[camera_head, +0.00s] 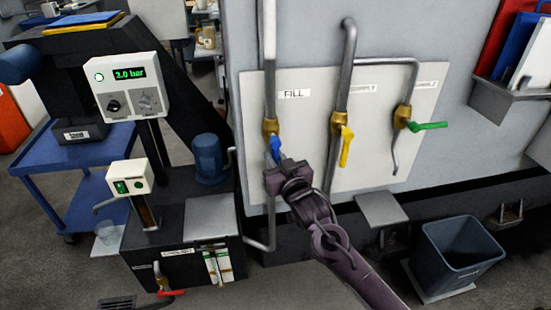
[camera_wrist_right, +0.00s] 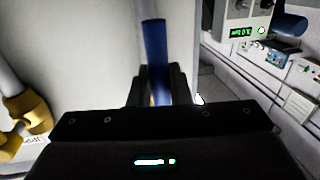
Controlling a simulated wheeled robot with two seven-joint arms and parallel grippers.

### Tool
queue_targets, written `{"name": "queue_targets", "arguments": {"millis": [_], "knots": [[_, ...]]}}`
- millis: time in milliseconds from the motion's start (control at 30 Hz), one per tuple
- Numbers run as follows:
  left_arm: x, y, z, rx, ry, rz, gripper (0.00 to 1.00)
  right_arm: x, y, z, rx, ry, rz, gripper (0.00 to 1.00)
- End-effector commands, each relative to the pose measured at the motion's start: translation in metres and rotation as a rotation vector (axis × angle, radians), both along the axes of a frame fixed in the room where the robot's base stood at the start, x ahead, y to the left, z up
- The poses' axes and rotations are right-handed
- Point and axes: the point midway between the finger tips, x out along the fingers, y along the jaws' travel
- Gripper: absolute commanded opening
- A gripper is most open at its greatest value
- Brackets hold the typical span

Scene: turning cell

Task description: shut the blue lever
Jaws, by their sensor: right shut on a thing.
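The blue lever (camera_head: 275,146) is on the brass valve (camera_head: 270,127) of the left pipe, beside the FILL label on the white panel. It hangs down from the valve, tilted slightly. My right gripper (camera_head: 283,166) is at its lower part, shut on it. In the right wrist view the blue lever (camera_wrist_right: 156,60) stands between the two dark fingers (camera_wrist_right: 158,88). The lever's end within the fingers is partly hidden. My left gripper is not in view.
A yellow lever (camera_head: 346,147) and a green lever (camera_head: 428,126) are on neighbouring pipes to the right. A pump unit with a blue motor (camera_head: 210,158) stands close on the left. A grey bin (camera_head: 459,254) stands on the floor at the right.

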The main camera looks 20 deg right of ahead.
Motion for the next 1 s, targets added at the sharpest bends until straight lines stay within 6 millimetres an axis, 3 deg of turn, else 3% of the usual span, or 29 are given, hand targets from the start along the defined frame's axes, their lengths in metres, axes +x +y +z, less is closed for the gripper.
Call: {"name": "queue_targets", "arguments": {"millis": [467,1000], "knots": [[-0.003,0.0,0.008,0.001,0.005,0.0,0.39,-0.001,-0.002,0.002,-0.047,0.009,0.0,0.0],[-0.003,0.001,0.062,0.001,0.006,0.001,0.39,-0.003,-0.022,0.011,-0.467,0.08,0.0,0.0]]}}
